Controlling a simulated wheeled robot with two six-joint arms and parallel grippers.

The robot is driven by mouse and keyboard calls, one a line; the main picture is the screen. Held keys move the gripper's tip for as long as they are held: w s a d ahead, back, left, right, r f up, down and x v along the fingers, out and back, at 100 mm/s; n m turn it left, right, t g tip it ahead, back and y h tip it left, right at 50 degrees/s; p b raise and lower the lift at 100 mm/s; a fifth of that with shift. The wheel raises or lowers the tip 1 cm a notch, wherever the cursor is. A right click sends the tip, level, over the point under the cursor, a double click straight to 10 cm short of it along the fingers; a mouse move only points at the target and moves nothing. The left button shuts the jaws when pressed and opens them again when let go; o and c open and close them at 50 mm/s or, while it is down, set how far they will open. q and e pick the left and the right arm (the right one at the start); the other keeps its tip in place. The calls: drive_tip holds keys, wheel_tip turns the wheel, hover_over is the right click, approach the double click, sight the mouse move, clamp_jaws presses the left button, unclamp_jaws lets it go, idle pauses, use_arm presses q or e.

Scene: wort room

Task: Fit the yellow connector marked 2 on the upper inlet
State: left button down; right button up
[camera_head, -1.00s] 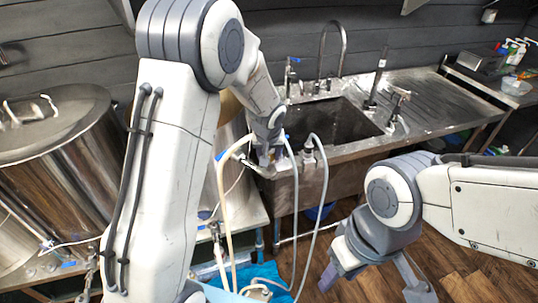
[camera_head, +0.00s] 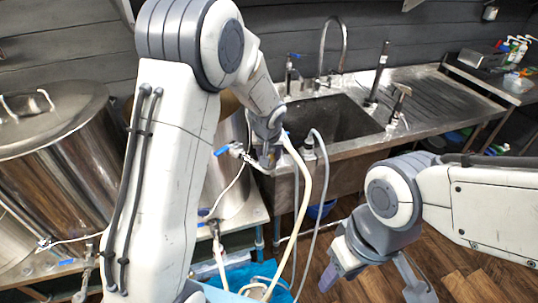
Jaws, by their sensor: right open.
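A cream-yellow hose (camera_head: 306,183) arches from beside my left gripper (camera_head: 268,158) down to the blue floor area. Its upper end is close to that gripper, but the connector and any number 2 on it cannot be made out. The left gripper is small and partly hidden by its own wrist, so its jaws and any grip do not show clearly. A valve with a blue handle (camera_head: 222,151), perhaps the upper inlet, is just left of the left gripper on the steel vessel (camera_head: 226,180). My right gripper (camera_head: 372,283) is open and empty above the wooden floor.
A grey hose (camera_head: 325,165) hangs over the front of the sink (camera_head: 335,122). A second valve (camera_head: 216,228) sits lower, near the vessel stand. A large lidded kettle (camera_head: 70,150) is at left.

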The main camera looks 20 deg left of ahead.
use_arm(q)
drive_tip(key=shift+f, duration=0.15)
drive_tip(key=shift+c, duration=1.3)
unclamp_jaws()
